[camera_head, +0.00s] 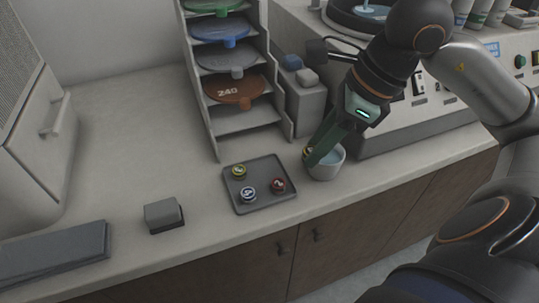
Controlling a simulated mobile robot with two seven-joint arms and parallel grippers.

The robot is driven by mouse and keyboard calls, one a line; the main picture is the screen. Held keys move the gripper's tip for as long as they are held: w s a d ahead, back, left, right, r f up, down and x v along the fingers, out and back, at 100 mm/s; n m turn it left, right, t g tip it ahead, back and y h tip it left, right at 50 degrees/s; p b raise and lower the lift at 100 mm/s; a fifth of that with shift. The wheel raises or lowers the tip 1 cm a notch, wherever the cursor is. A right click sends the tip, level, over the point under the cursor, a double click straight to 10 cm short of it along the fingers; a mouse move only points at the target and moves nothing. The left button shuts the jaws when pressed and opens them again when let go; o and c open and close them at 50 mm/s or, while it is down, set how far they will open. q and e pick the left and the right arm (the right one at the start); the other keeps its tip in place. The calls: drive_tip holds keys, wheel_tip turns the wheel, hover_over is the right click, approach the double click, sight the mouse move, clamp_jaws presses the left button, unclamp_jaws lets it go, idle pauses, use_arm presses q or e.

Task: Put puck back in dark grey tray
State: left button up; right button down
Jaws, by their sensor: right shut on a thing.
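My right gripper (314,154) comes in from the upper right and points down-left. Its green fingers are shut on a small dark puck with a yellow mark (307,151), mostly hidden by the fingers. The puck is at the left rim of a small white bowl (327,173) with bluish contents; I cannot tell if it touches the bowl. The dark grey tray (268,203) lies flat on the counter, just left of the bowl. In it are a yellow-green puck (239,171), a white-marked puck (248,194) and a red puck (278,185). My left gripper is out of view.
A rack with coloured discs (236,92) stands behind the tray. A machine (415,112) stands right of the bowl. A grey block (163,215) and a dark flat slab (55,262) lie to the left. The counter's front edge runs close in front of the tray.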

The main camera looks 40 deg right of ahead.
drive_tip(key=w+a+f+p, duration=0.1)
drive_tip(key=w+f+p, duration=0.15)
drive_tip(key=w, duration=0.45)
approach(264, 167)
drive_tip(key=shift+w+a+f, duration=0.4)
drive_tip(key=shift+a+f, duration=0.25)
drive_tip(key=shift+a, duration=0.15)
drive_tip(key=shift+w+f, duration=0.3)
drive_tip(key=shift+f, duration=0.85)
drive_tip(key=shift+w+f, duration=0.15)
drive_tip(key=shift+f, duration=0.8)
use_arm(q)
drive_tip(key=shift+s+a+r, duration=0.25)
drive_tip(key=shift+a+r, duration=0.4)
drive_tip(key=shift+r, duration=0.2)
use_arm(e)
drive_tip(key=shift+f, duration=0.15)
drive_tip(key=c, duration=0.8)
unclamp_jaws()
drive_tip(key=shift+c, duration=0.2)
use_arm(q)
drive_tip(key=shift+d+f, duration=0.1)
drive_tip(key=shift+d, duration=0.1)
